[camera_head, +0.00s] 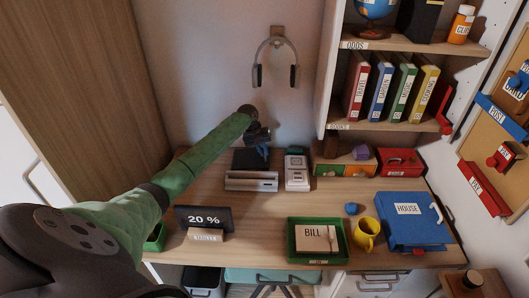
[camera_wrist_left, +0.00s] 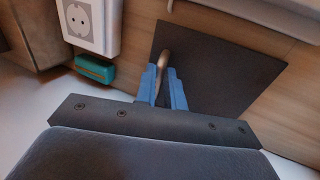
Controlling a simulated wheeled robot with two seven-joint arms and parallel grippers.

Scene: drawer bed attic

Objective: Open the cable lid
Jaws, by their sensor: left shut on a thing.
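The cable lid (camera_head: 244,160) is a dark flat panel at the back of the desk, below the wall. In the left wrist view the lid (camera_wrist_left: 232,68) fills the upper right, with a brass-coloured loop handle (camera_wrist_left: 165,53) on it. My left gripper (camera_head: 262,152) is over the lid. In the left wrist view its blue fingers (camera_wrist_left: 166,76) are shut on the handle. I cannot tell whether the lid is flat or slightly raised. My right gripper is in neither view.
A silver box (camera_head: 251,181) stands just in front of the lid, and a white socket unit (camera_head: 297,172) stands right of it.

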